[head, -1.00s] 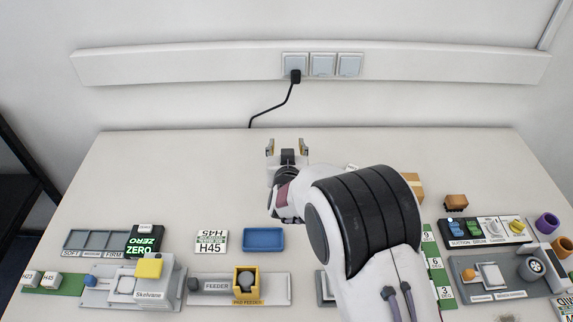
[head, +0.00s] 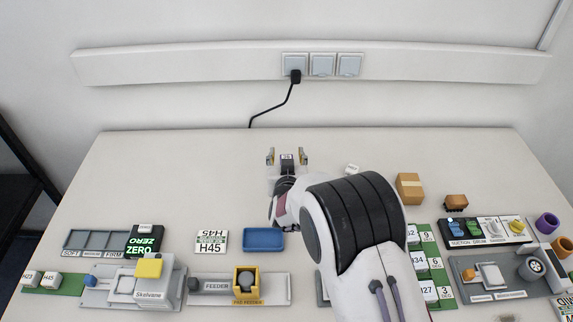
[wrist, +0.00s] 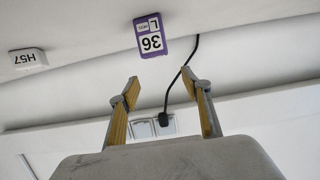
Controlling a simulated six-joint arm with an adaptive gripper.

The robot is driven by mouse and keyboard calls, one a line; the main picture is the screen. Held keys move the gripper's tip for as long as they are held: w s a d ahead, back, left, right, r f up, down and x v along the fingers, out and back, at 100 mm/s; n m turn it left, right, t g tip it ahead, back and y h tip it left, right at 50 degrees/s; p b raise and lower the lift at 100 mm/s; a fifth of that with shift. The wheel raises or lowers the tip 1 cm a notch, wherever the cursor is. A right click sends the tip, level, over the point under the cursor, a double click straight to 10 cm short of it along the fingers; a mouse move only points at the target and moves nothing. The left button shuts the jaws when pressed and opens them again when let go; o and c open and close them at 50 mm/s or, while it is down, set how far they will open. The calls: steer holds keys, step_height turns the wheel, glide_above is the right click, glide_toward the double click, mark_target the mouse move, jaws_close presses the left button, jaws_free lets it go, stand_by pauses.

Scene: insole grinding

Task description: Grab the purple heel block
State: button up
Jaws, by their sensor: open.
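The purple heel block (wrist: 151,36) lies on the table top in the wrist view, its white label reading 36 L. In the head view it shows small (head: 287,157), in line with the gap between my fingers. My gripper (head: 287,155) is open and empty, with its yellow-padded fingers spread. In the wrist view the fingertips (wrist: 160,86) are on either side of the block's line and apart from it. The exact height of my gripper above the table cannot be told.
A white H57 block (wrist: 27,58) lies beside the purple one; it also shows in the head view (head: 352,168). A brown box (head: 410,188) stands right of my arm. A blue tray (head: 263,239) and fixtures line the front. The back left of the table is clear.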

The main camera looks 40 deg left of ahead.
mark_target(287, 157)
steer(key=shift+f, duration=0.15)
steer(key=shift+f, duration=1.7)
steer(key=shift+x, duration=1.45)
steer(key=c, duration=1.3)
